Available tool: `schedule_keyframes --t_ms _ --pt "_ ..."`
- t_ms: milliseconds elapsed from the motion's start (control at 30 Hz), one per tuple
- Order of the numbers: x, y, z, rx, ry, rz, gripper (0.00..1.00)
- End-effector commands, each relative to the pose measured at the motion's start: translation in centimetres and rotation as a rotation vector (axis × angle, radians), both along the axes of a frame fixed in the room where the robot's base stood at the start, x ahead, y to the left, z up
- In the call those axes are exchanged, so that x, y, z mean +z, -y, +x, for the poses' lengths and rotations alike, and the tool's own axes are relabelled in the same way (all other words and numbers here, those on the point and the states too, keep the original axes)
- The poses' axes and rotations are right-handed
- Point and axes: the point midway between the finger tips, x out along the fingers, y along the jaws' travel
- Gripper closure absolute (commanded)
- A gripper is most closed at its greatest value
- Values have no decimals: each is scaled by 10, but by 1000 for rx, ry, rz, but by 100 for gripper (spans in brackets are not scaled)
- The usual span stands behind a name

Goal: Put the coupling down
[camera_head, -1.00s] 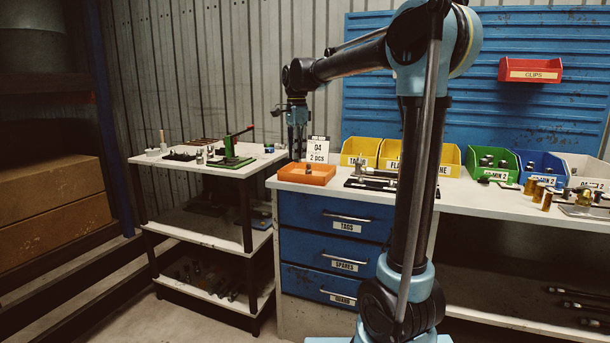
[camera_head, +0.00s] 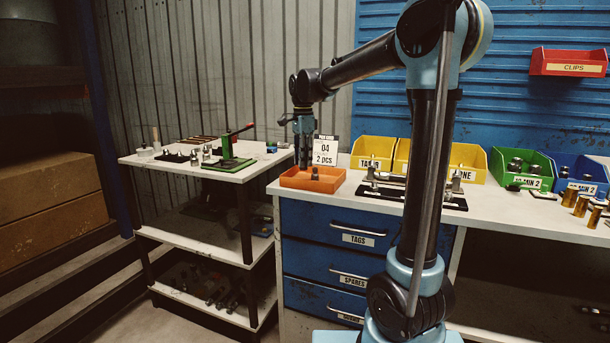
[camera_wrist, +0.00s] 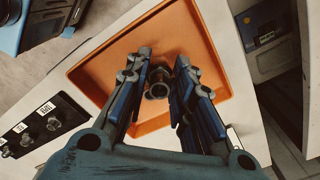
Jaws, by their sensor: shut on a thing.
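My gripper (camera_head: 304,160) points down over the orange tray (camera_head: 328,184) at the left end of the bench. In the wrist view my gripper (camera_wrist: 158,80) is shut on the coupling (camera_wrist: 157,91), a small dark metal ring-shaped piece between the fingertips. The orange tray (camera_wrist: 205,45) lies below it, and its visible floor looks empty. I cannot tell whether the coupling touches the tray floor.
A card reading "04 2 pcs" (camera_head: 325,151) stands right behind the tray. A black holder with metal parts (camera_head: 425,196) lies to its right. A side table with a green press (camera_head: 230,163) is to the left. Yellow bins (camera_head: 467,176) stand at the back.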

Motion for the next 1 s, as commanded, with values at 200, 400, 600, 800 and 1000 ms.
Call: schedule_keyframes --t_ms 200,400,600,800,1000 --pt "-14 1 1 -1 0 0 100" --pt "-40 2 2 -3 0 0 100" --pt "-50 3 1 -4 0 0 100" --pt "-50 3 1 -5 0 0 100" --pt "-51 3 1 -5 0 0 57"
